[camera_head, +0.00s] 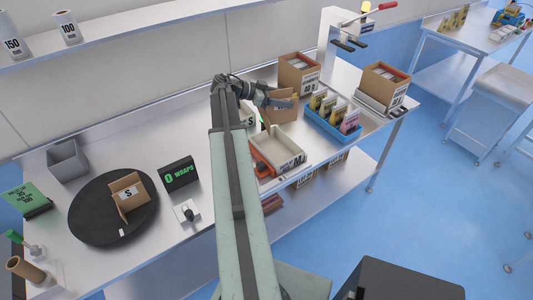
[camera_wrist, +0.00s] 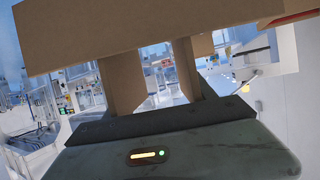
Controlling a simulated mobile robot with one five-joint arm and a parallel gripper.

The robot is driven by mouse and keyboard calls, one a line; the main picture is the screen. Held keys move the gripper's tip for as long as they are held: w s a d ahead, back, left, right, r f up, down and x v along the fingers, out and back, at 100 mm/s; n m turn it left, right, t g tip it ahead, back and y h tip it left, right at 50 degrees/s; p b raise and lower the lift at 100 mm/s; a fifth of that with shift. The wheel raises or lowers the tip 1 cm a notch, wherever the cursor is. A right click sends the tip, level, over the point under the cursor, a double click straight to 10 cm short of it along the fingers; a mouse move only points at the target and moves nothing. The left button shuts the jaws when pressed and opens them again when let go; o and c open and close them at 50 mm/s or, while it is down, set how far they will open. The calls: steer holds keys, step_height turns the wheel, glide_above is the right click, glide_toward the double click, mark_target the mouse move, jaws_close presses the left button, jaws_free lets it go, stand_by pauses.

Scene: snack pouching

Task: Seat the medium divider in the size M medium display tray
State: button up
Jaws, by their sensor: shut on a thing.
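The size M display tray (camera_head: 280,155) is a shallow pale tray with an M label on its front, on the bench just right of my arm. I see no divider standing in its visible part; my arm is close to its left side. My gripper (camera_head: 284,97) is beyond the tray, raised near the back of the bench. It is shut on a brown cardboard piece (camera_wrist: 150,30), which fills the top of the wrist view and looks like the divider. In the head view brown cardboard (camera_head: 282,108) shows at the gripper.
A blue tray (camera_head: 334,130) of upright pouches stands right of the M tray. Cardboard boxes (camera_head: 299,75) (camera_head: 384,88) stand farther right. A black turntable (camera_head: 100,225) carries a small S box (camera_head: 128,198). A black sign (camera_head: 178,174) stands left of my arm.

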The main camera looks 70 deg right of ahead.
steer(key=f+n+t+h+b, duration=0.1)
steer(key=f+b, duration=0.5)
steer(key=f+n+t+h+b, duration=0.1)
steer(key=f+b, duration=0.6)
steer(key=f+n+t+h+b, duration=0.1)
steer(key=f+n+b, duration=0.1)
steer(key=f+b, duration=0.5)
steer(key=shift+w+a+f+t, duration=0.1)
steer(key=shift+w+a+t, duration=0.2)
steer(key=shift+a, duration=0.1)
steer(key=o, duration=1.4)
steer(key=shift+c, duration=0.2)
steer(key=shift+r, duration=0.2)
steer(key=p+v, duration=0.5)
steer(key=v, duration=0.7)
